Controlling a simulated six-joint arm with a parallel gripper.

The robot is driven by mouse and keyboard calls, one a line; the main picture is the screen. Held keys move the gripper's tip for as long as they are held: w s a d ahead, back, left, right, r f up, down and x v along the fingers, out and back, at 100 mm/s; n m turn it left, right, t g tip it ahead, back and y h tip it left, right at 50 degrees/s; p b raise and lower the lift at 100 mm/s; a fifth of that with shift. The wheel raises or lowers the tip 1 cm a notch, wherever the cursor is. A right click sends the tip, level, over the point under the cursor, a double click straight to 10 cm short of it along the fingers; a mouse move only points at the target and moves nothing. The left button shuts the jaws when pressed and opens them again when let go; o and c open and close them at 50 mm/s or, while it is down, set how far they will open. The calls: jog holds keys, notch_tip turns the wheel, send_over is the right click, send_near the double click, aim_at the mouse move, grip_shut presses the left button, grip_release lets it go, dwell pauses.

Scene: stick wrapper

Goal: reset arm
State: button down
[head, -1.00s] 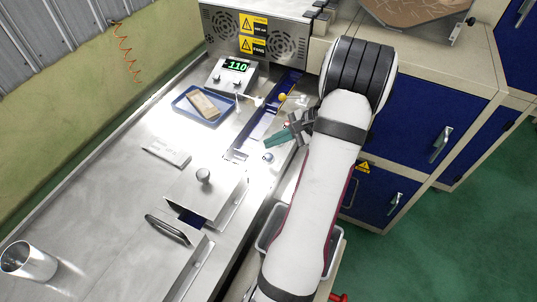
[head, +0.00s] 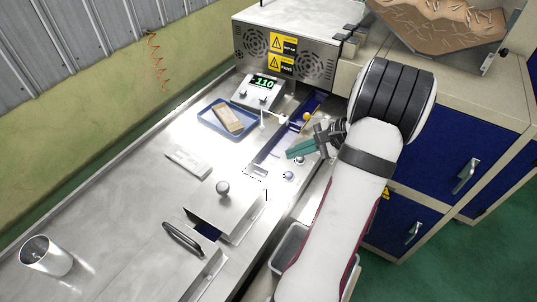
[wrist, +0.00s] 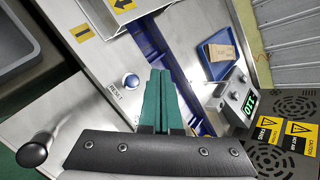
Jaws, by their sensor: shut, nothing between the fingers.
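My gripper (head: 290,152) is over the right side of the steel machine in the head view, with its teal fingers together and nothing between them. The closed fingers also show in the wrist view (wrist: 158,92), pointing over the blue channel. A round blue-and-white button (wrist: 131,81) is just left of the fingers in the wrist view, with a label that appears to read RESET. The same button (head: 288,175) shows just below the fingers in the head view. The fingers look apart from it, but the height gap is hard to judge.
A control box with a green 110 display (head: 263,82) stands behind a blue tray (head: 203,117) holding a wrapped packet (head: 228,118). A yellow ball (head: 306,117) is near my gripper. A steel cup (head: 46,256) stands at left. A black-knobbed lever (wrist: 32,153) shows in the wrist view.

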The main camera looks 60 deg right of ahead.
jog(key=w+a+r+n+g+y, duration=0.25)
jog(key=w+a+n, duration=0.2)
jog(key=a, duration=0.65)
jog(key=w+a+r+n+g+y, duration=0.1)
jog(key=w+a+r+n+g, duration=0.25)
jog(key=a, duration=0.65)
jog(key=s+a+r+n+g+h, duration=0.1)
jog(key=s+a+n, duration=0.15)
jog(key=a, duration=0.55)
jog(key=s+a+r+n+g, duration=0.15)
jog(key=a+n, duration=0.25)
jog(key=a, duration=0.4)
jog(key=s+a+f+n+h, duration=0.1)
jog(key=s+a+n, duration=0.3)
jog(key=s, duration=0.4)
jog(key=shift+s+f+g+h, duration=0.25)
jog(key=shift+s+g+h, duration=0.1)
jog(key=shift+h, duration=0.4)
